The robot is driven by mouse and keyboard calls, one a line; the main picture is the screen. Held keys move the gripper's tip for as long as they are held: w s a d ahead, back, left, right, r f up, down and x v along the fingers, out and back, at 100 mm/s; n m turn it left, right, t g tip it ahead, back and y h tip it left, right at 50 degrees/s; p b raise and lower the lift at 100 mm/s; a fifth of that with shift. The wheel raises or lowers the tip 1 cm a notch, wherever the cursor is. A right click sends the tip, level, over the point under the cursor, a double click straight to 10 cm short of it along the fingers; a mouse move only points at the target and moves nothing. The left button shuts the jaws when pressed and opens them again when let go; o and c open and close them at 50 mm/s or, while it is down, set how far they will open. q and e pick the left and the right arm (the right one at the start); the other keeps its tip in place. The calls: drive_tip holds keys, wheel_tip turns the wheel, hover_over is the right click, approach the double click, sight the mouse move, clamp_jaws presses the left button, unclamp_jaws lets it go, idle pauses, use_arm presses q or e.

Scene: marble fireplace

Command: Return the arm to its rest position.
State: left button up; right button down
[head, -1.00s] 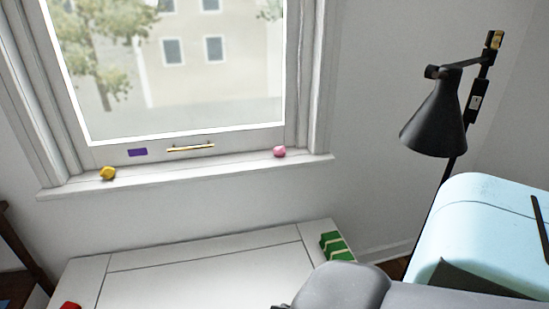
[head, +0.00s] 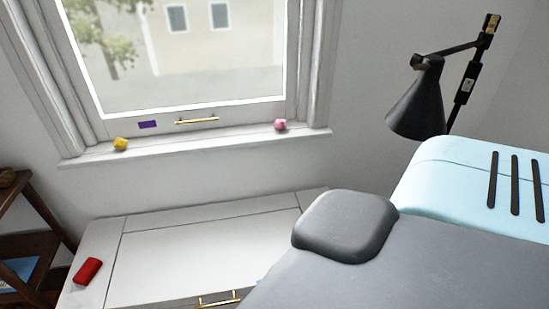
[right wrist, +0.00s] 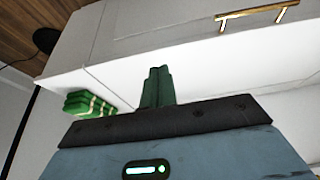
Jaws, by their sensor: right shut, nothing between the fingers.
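My right gripper (right wrist: 158,88) shows in the right wrist view, its dark green fingers pressed together and empty. Its fingers reach over the white surface of a low cabinet (right wrist: 185,65). In the head view my right arm (head: 400,255) crosses the lower right as a large grey link, and its gripper is hidden. My left arm and gripper are in neither view.
The white cabinet (head: 190,255) stands below the window, with a red object (head: 87,271) on its left end. A green striped object (right wrist: 88,104) lies near its edge. A yellow object (head: 120,144) and pink object (head: 280,125) sit on the sill. A black lamp (head: 420,105) stands right.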

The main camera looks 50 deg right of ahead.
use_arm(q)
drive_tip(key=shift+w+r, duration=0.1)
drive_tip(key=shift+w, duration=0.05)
use_arm(e)
drive_tip(key=shift+s+a, duration=0.1)
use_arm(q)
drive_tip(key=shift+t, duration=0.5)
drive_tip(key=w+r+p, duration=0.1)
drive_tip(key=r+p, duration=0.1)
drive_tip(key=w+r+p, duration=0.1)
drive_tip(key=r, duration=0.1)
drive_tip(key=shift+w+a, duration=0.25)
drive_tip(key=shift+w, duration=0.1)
use_arm(e)
drive_tip(key=s+a+r+n+t+y, duration=0.2)
drive_tip(key=s+a+r+n, duration=0.2)
drive_tip(key=s+a, duration=0.3)
drive_tip(key=s+a+r+n+t+y, duration=0.3)
drive_tip(key=s+a+r+n, duration=0.2)
drive_tip(key=s+a, duration=0.3)
drive_tip(key=shift+s+a+r+n, duration=0.3)
drive_tip(key=shift+s+n, duration=0.2)
drive_tip(key=shift+s, duration=0.35)
